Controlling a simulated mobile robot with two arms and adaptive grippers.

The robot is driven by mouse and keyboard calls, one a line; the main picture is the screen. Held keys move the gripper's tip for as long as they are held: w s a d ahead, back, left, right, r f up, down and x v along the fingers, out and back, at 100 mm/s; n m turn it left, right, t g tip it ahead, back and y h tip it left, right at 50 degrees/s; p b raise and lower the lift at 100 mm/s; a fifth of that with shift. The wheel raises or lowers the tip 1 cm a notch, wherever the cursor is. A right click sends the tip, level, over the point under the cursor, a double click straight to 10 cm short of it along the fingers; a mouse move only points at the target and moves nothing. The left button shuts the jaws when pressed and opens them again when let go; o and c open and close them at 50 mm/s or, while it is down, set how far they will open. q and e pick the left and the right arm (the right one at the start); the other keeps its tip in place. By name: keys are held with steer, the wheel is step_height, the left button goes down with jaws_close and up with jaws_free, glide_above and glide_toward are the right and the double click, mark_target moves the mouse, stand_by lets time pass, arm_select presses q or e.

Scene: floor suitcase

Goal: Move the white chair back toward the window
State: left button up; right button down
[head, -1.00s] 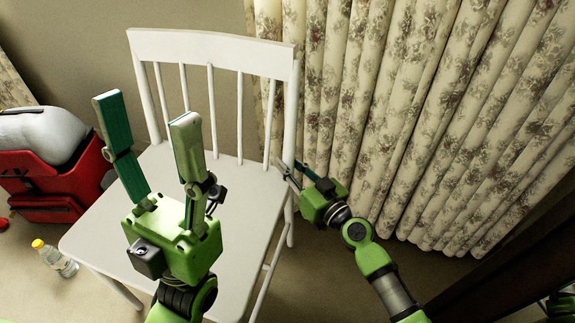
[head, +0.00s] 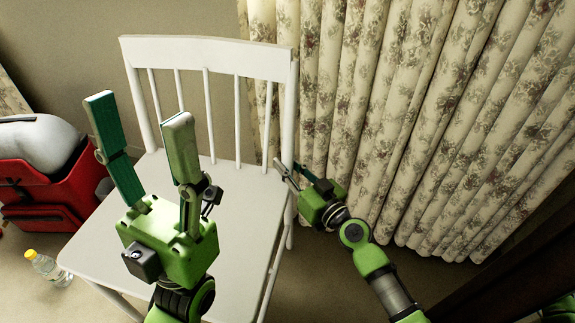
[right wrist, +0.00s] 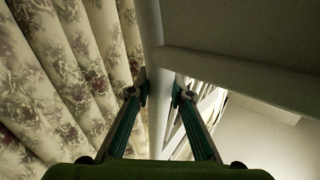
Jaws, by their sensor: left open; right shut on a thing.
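The white chair (head: 250,205) stands upright on the floor, its slatted back at the far side, in front of the curtain. My right gripper (head: 286,172) is at the chair's right back post, near seat height. In the right wrist view its fingers (right wrist: 158,94) close on either side of the white post (right wrist: 152,35). My left gripper (head: 138,135) is open and empty, fingers pointing up, over the left part of the seat in the head view. It hides part of the seat and slats. The window itself is not visible; the floral curtain (head: 400,110) hangs at the right.
A red suitcase (head: 55,200) with a grey-white item (head: 38,142) on it stands left of the chair. A dark edge (head: 510,275) fills the lower right.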

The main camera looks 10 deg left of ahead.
steer(key=shift+w+a, duration=0.25)
steer(key=shift+a, duration=0.6)
steer(key=shift+s+a, duration=0.1)
steer(key=shift+a, duration=0.25)
steer(key=c, duration=1.8)
jaws_free()
steer(key=shift+o, duration=0.2)
steer(key=shift+d, duration=0.1)
steer(key=shift+s+d, duration=0.1)
steer(key=shift+d, duration=0.1)
steer(key=v, duration=1.1)
steer(key=shift+s+d, duration=0.15)
steer(key=shift+s, duration=0.05)
